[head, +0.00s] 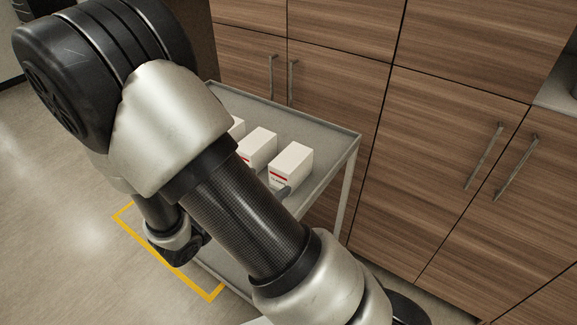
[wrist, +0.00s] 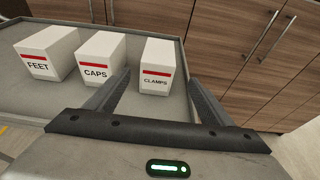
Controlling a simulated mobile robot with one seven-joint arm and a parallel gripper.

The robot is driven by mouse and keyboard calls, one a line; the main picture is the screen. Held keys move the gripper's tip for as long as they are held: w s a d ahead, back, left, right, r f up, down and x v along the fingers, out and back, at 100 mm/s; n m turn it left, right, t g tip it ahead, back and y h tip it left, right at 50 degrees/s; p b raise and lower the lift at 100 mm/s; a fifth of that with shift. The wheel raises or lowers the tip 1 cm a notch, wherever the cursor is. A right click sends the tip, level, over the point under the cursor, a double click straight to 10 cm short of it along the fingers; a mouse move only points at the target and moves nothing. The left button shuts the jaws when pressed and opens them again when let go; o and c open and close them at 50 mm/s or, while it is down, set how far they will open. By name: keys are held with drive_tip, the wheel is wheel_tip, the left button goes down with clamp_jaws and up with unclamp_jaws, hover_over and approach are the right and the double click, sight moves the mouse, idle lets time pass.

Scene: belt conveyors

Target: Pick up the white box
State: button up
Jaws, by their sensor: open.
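Three white boxes with red stripes stand in a row on a grey cart top. In the wrist view they are labelled FEET (wrist: 47,54), CAPS (wrist: 101,58) and CLAMPS (wrist: 157,67). The CLAMPS box also shows in the head view (head: 291,165), at the right end of the row, beside the CAPS box (head: 258,148); the FEET box is mostly hidden behind my arm. My gripper (wrist: 157,86) is open, its two fingers pointing toward the CLAMPS box, one on each side in the wrist view. Whether they reach around it I cannot tell. In the head view my arm hides most of the gripper.
The cart (head: 343,146) has a raised rim and stands close to wooden cabinets (head: 335,62) with bar handles. Yellow tape (head: 215,291) marks the floor around the cart. Open floor (head: 50,200) lies to the left.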

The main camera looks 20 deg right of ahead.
sight(282, 173)
drive_tip(key=x, duration=0.8)
drive_tip(key=shift+d+f, duration=0.1)
drive_tip(key=b+x, duration=0.1)
drive_tip(key=x, duration=0.4)
drive_tip(key=shift+w+f, duration=0.1)
drive_tip(key=shift+w, duration=0.15)
drive_tip(key=c, duration=1.4)
